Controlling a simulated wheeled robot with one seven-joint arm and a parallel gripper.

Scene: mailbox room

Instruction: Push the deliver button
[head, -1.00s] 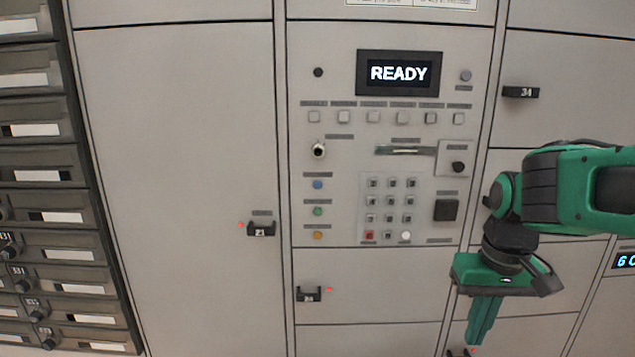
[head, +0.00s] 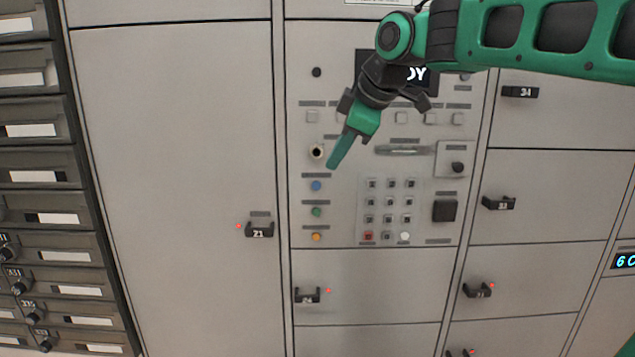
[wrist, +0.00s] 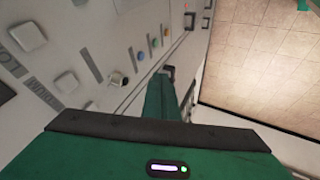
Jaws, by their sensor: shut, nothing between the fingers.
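A control panel holds a column of three small round buttons: blue (head: 316,186), green (head: 317,212) and orange (head: 317,237). Their labels are too small to read, so I cannot tell which is the deliver button. My gripper (head: 333,165) is shut and empty, its green fingers pointing down and left, just above and right of the blue button in the head view. The wrist view shows my gripper's fingers (wrist: 160,85) near the blue (wrist: 141,56), green (wrist: 154,43) and orange (wrist: 166,31) buttons. I cannot tell whether the fingertips touch the panel.
A key lock (head: 317,151) sits above the blue button. A keypad (head: 391,205) with a red key is to the right. My arm partly covers the display (head: 416,74). Locker doors surround the panel, with a protruding handle (head: 259,229) at left.

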